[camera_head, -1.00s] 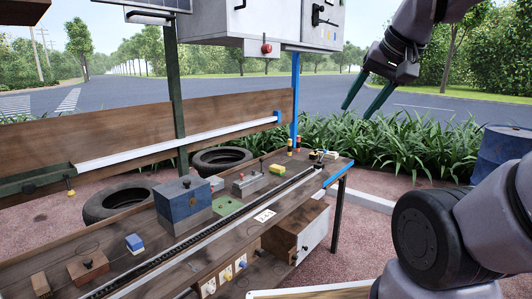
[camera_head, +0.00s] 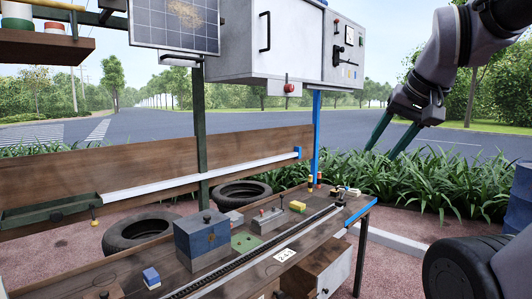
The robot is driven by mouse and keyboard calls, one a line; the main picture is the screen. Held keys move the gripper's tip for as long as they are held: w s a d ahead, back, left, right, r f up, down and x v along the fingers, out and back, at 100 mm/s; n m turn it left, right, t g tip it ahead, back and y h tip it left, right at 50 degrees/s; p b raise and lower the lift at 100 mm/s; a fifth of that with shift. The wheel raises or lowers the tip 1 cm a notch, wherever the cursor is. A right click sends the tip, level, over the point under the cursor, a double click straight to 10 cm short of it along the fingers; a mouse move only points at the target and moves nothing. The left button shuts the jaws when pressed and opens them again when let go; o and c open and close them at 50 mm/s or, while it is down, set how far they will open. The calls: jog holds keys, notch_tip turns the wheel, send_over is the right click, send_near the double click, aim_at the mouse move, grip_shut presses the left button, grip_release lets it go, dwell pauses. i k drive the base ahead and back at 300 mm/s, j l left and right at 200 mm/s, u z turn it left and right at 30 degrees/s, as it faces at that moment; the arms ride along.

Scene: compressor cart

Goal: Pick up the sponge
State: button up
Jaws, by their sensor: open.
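A small yellow block with a green layer (camera_head: 298,206), which looks like the sponge, lies on the wooden workbench (camera_head: 218,277) toward its far right part. A small blue-and-white block (camera_head: 151,277) lies near the front left of the bench; I cannot tell what it is. My gripper (camera_head: 382,152) is at the upper right, its two dark green fingers spread apart and pointing down-left. It is empty, in the air well above and to the right of the yellow block, and touches nothing.
A blue-grey box (camera_head: 202,239) and a grey block with a red knob (camera_head: 268,220) stand left of the yellow block. A dark rail (camera_head: 250,254) runs along the bench front. A blue post (camera_head: 316,135) and grey cabinet (camera_head: 272,38) rise behind; a blue drum (camera_head: 520,205) stands right.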

aim_at(297, 207)
jog(key=i+l+u, duration=0.15)
jog(key=u, duration=0.55)
jog(key=i+l+u, duration=0.15)
jog(key=l, duration=0.2)
jog(key=i+l+u, duration=0.2)
jog(key=l, duration=0.15)
jog(key=l+u, duration=0.15)
jog(key=l, duration=0.2)
jog(key=i+l+u, duration=0.2)
jog(key=l, duration=0.2)
jog(key=i+l, duration=0.1)
jog(key=l, duration=0.4)
jog(key=i+l, duration=0.1)
jog(key=l, duration=0.4)
jog(key=i+l, duration=0.1)
jog(key=l, duration=0.45)
